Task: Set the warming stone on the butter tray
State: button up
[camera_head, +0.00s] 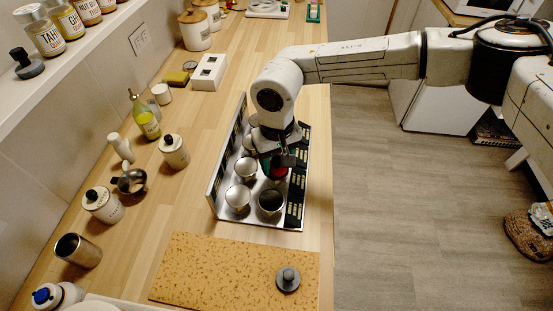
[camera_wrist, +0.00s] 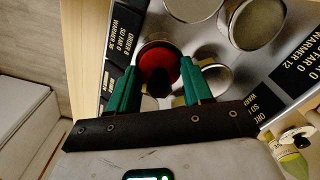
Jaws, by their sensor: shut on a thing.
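My gripper (camera_wrist: 158,82) is over the metal tray with cups (camera_head: 235,208), its green fingers pointing down. Between the fingers is a round red piece (camera_wrist: 160,62) with a dark knob-like part; the red also shows under my gripper in the head view (camera_head: 277,173). My fingers are shut on this piece. It appears at a cup position, but I cannot tell whether it rests there or hangs above. Several metal cups (camera_head: 239,197) stand in the tray. A grey disc with a knob (camera_head: 288,279) sits on the tan speckled board (camera_head: 205,270). I cannot tell which object is named the warming stone or butter tray.
Jars (camera_head: 102,204), a small metal pitcher (camera_head: 131,181) and an oil bottle (camera_head: 145,118) stand left of the metal tray. A dark knobbed piece (camera_head: 27,66) is on the wall shelf. The counter beyond the metal tray has clear wood; its right edge drops to the floor.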

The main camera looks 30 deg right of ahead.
jog(key=shift+f, duration=0.1)
jog(key=o, duration=1.2)
notch_tip(320, 180, up, 11)
jog(key=shift+f+b, duration=0.1)
jog(key=shift+b, duration=1)
